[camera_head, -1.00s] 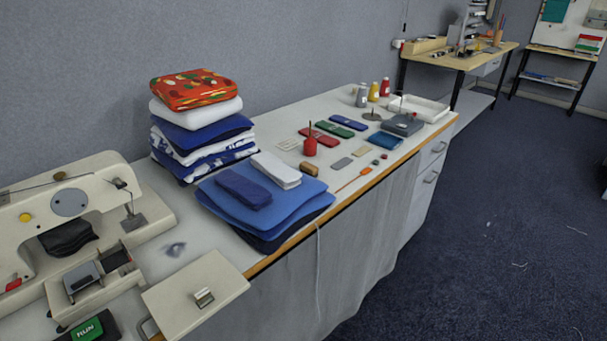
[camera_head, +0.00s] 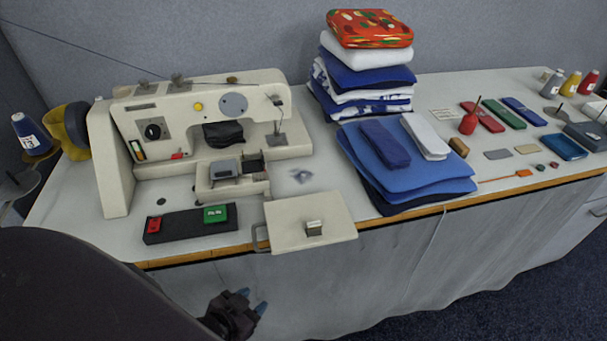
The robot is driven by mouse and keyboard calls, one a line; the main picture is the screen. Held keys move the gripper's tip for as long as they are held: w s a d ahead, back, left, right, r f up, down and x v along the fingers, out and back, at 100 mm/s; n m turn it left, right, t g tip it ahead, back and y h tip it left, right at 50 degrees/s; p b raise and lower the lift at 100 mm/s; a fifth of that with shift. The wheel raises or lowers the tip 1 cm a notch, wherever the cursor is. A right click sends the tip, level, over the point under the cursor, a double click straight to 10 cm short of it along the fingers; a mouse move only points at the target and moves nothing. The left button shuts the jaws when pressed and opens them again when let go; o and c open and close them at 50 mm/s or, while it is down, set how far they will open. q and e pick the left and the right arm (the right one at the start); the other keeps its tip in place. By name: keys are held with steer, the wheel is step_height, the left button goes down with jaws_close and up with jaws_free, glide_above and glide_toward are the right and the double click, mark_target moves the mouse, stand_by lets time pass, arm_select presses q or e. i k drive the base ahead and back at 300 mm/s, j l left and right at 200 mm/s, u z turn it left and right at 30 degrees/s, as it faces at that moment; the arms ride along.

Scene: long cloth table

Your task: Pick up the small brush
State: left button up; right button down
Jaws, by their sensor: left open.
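I cannot make out a clear brush. A thin orange-ended tool (camera_head: 522,174) lies near the table's front edge at the right, its thin shaft pointing left. A small brown block (camera_head: 459,146) lies just right of the folded cloths. Either could be the small brush; bristles are too small to tell. My left gripper (camera_head: 252,300) is low in front of the table's cloth skirt, left of both, with its blue-tipped fingers apart and nothing between them. My dark left arm covers the lower left corner. My right gripper is not in view.
A sewing machine (camera_head: 199,126) stands on the table (camera_head: 445,95) at the left, with a pale plate (camera_head: 311,222) at the front edge. Folded blue cloths (camera_head: 440,180) and a tall fabric stack (camera_head: 366,75) stand at the middle. Several small sewing tools lie at the right.

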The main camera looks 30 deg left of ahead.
mark_target(457, 145)
steer(key=u, duration=0.45)
steer(key=l+u, duration=0.3)
steer(key=u, duration=0.2)
steer(key=l+u, duration=0.35)
steer(key=u, duration=0.15)
steer(key=l+u, duration=0.2)
steer(key=l, duration=0.2)
steer(key=k+l+u, duration=0.2)
steer(key=l, duration=0.2)
steer(key=i, duration=0.05)
